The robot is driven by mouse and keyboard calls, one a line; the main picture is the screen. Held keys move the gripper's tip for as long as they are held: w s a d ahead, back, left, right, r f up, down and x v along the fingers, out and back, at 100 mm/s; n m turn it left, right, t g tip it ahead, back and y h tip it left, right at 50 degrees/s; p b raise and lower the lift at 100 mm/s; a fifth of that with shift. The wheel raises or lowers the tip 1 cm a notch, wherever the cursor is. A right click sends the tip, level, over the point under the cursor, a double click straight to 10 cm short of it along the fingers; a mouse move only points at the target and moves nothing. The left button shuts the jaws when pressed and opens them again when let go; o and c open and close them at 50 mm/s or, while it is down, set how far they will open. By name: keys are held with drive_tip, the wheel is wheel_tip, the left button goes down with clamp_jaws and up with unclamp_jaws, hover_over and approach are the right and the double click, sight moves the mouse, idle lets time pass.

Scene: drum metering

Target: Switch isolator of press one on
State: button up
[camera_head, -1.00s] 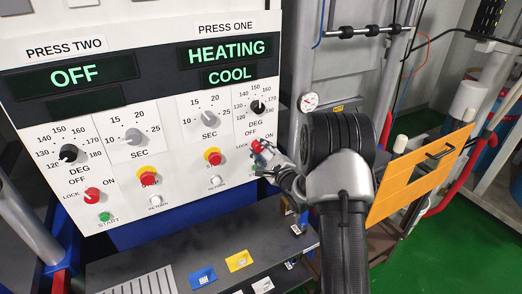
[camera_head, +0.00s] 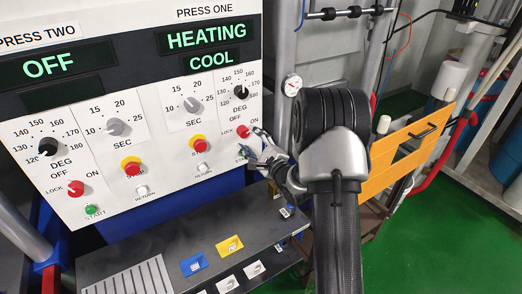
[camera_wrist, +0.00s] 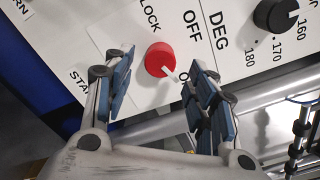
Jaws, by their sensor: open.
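The isolator of press one is a red knob (camera_head: 243,131) at the right end of the white control panel, below the DEG dial. In the wrist view the red knob (camera_wrist: 158,58) shows between the fingers, its white pointer turned toward the partly hidden ON label, away from OFF. The press one display (camera_head: 207,37) reads HEATING, with COOL below it. My gripper (camera_head: 257,147) is open and empty, just below and right of the knob. In the wrist view my gripper's fingers (camera_wrist: 163,82) are spread, apart from the knob.
Press two has its own red isolator knob (camera_head: 75,188), and its display (camera_head: 50,65) reads OFF. Red stop buttons on yellow (camera_head: 198,144) sit left of my gripper. A dark shelf (camera_head: 130,255) lies below the panel. An orange guard (camera_head: 410,150) stands at the right.

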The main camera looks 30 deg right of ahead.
drive_tip(key=s, duration=0.8)
drive_tip(key=shift+d, duration=0.1)
drive_tip(key=s+a+r+n+g+h+b, duration=0.3)
drive_tip(key=s+a+r+n+g, duration=0.3)
drive_tip(key=n, duration=0.6)
drive_tip(key=s+a+n+g, duration=0.2)
drive_tip(key=s+a+n, duration=0.2)
drive_tip(key=s, duration=0.4)
drive_tip(key=s+a+n+g+y+b, duration=0.1)
drive_tip(key=s+a+n+g, duration=0.2)
drive_tip(key=s, duration=0.6)
drive_tip(key=s+a+f+n+g+y, duration=0.1)
drive_tip(key=s+a+n+g, duration=0.1)
drive_tip(key=s+a+n, duration=0.4)
drive_tip(key=s+a, duration=0.1)
drive_tip(key=s, duration=0.2)
drive_tip(key=shift+s+b, duration=0.15)
drive_tip(key=shift+b, duration=0.2)
